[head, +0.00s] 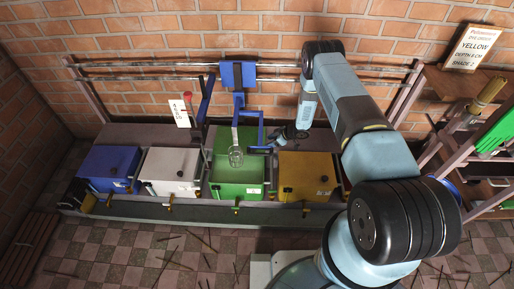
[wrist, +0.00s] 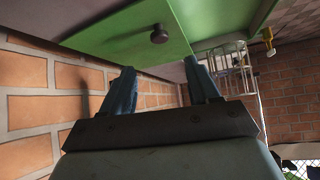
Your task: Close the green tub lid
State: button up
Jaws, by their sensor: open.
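The green tub (head: 236,189) stands in the middle of the row of tubs in the head view. Its green lid (head: 222,139) is raised at the back, so the tub is open. In the wrist view the lid (wrist: 115,38) spans the top, with a dark round knob (wrist: 159,34) on its face. My gripper (head: 277,143) is at the right of the raised lid, above the back of the tubs. In the wrist view my gripper (wrist: 162,88) has its two blue fingers apart with nothing between them, near the lid's edge. I cannot tell whether they touch it.
Closed white (head: 171,171) and blue (head: 109,167) tubs stand left, a closed ochre tub (head: 306,175) right. Metal rails (head: 150,65) run behind. A sign reads YELLOW (head: 474,48).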

aim_at(254, 148)
jog(key=x, duration=1)
jog(key=shift+w+a+f, duration=0.1)
jog(key=shift+a+f, duration=0.1)
grip_shut()
dwell(0.3)
